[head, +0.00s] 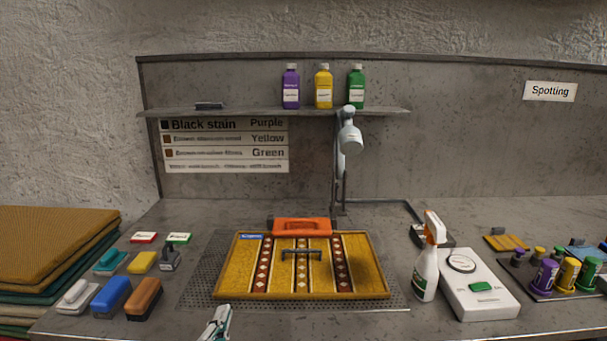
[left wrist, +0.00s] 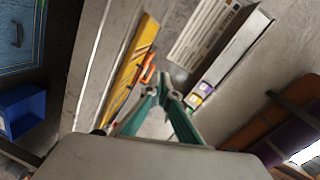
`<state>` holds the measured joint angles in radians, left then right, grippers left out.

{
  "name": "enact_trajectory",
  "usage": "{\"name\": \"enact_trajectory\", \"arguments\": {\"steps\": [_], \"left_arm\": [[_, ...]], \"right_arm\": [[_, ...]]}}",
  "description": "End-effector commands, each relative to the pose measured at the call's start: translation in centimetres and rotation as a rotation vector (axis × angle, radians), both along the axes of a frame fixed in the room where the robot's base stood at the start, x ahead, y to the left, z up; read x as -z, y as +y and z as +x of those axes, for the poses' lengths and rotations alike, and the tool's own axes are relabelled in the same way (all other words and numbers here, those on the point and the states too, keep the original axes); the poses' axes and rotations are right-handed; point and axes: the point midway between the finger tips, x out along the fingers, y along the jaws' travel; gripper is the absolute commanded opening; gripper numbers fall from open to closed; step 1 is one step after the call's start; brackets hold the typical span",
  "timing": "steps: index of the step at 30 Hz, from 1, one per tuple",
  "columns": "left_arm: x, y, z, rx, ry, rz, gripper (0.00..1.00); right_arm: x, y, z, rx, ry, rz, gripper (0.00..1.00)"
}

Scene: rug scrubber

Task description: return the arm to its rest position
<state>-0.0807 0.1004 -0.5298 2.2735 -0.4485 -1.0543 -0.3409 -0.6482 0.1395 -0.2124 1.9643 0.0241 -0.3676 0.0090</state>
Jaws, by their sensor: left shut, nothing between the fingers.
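My left gripper (head: 221,318) shows at the bottom edge of the head view, in front of the patterned rug's lower left corner and apart from it. In the left wrist view my left gripper (left wrist: 163,84) has its fingers together, with nothing between them. The yellow rug (head: 262,272) with dark and light stripes lies on a perforated mat (head: 205,283). An orange tool (head: 302,226) stands at the rug's back edge, and a dark handle (head: 301,253) lies across its middle. My right gripper is not in view.
Brushes and blocks, one of them blue (head: 111,296), stand left of the mat beside stacked rugs (head: 55,243). A spray bottle (head: 428,262) and white device (head: 478,290) stand right. A lamp (head: 350,138) hangs over the bench. Purple, yellow and green bottles (head: 323,87) stand on the shelf.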

Motion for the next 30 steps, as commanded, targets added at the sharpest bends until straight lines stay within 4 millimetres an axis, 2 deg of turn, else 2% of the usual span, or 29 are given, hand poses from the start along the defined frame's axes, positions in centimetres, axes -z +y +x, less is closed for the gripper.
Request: {"name": "enact_trajectory", "arguments": {"steps": [1, 6, 9, 15, 24, 30], "left_arm": [[2.5, 2.3, -1.2, -0.050, 0.074, -0.034, 0.00], [9.7, 9.6, -6.4, -0.224, 0.297, -0.139, 0.00], [12.6, 12.6, -9.5, -0.306, 0.394, -0.178, 0.00], [16.1, 16.7, -14.6, -0.429, 0.527, -0.222, 0.00], [19.1, 20.9, -21.1, -0.563, 0.666, -0.260, 0.00], [22.0, 17.7, -19.4, -0.477, 0.647, -0.363, 0.00]], "right_arm": [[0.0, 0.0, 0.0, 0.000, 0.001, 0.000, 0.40], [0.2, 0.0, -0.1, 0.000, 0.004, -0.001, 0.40], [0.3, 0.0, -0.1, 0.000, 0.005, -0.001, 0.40], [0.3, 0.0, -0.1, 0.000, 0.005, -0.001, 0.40], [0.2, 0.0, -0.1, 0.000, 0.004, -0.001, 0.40], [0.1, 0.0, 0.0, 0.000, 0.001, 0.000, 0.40]]}}
